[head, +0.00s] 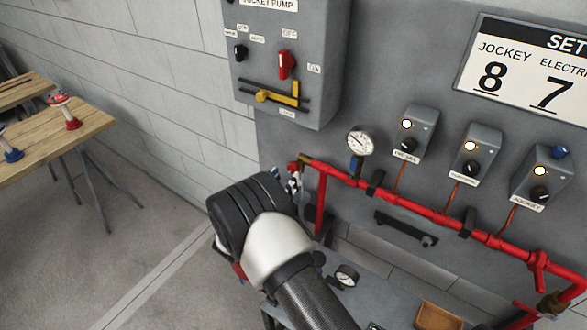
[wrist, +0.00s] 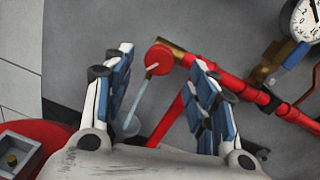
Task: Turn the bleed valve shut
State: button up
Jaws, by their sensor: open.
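The bleed valve shows in the wrist view as a round red knob (wrist: 159,58) with a small pale bar, beside a brass fitting on the red pipe's end. A thin pale streak, perhaps water, runs down from it to a pale round patch. My gripper (wrist: 161,76) is open, one blue-and-white finger on each side of the knob, with visible gaps and nothing held. In the head view my gripper (head: 295,183) is at the pipe's left end, just below the brass fitting (head: 302,159). There my wrist and fingers hide most of the valve.
The red pipe (head: 400,199) runs rightward along the grey panel, with a pressure gauge (head: 361,141) above it. The jockey pump box (head: 290,60) hangs above my gripper. A wooden table (head: 95,123) stands left; the floor between is clear.

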aim_at(292, 170)
jog(key=x, duration=0.6)
jog(key=shift+w+d, duration=0.1)
jog(key=shift+w, duration=0.05)
jog(key=c, duration=1)
